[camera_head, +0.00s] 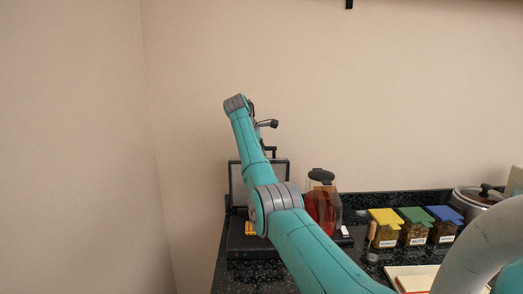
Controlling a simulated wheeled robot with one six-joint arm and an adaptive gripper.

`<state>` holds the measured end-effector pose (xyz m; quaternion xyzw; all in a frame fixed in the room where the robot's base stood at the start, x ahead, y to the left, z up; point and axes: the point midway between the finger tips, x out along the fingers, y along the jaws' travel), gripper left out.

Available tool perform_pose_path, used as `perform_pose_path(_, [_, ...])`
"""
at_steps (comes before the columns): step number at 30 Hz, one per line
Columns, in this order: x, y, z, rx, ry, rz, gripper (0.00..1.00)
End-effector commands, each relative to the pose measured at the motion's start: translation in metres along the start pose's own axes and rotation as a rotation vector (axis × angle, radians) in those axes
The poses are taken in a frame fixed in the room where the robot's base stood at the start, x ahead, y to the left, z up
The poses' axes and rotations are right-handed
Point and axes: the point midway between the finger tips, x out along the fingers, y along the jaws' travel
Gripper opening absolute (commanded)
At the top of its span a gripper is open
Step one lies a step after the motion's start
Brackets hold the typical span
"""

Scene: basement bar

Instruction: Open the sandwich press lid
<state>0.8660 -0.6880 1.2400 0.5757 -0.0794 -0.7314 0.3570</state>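The sandwich press stands at the left end of the dark counter, largely hidden behind my teal arm. Its lid (281,171) appears raised, standing upright at the back as a dark frame with a grey inner panel. The dark lower part of the press (236,238) lies in front of it, with a small orange-yellow thing on it. My gripper (268,124) is above the lid, seen as small dark parts beside the arm's end. Another dark piece, perhaps the lid's handle, shows just below it. Whether the fingers are open, or touch the lid, I cannot tell.
Right of the press stand a red container (325,208) and a dark-topped jar (320,178). Bins with yellow (385,216), green (415,215) and blue (442,213) lids follow, then a lidded pot (473,200). A pale tray (398,272) lies in front.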

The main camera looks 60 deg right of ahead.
Motion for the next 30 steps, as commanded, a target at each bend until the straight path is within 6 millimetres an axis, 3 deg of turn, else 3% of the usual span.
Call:
perform_pose_path(2, [0.0, 0.0, 0.0, 0.0, 0.0, 0.0, 0.43])
perform_pose_path(14, [-0.007, 0.001, 0.0, 0.0, 0.0, 0.002, 0.43])
perform_pose_path(30, [-0.101, 0.001, -0.001, 0.0, 0.001, 0.002, 0.43])
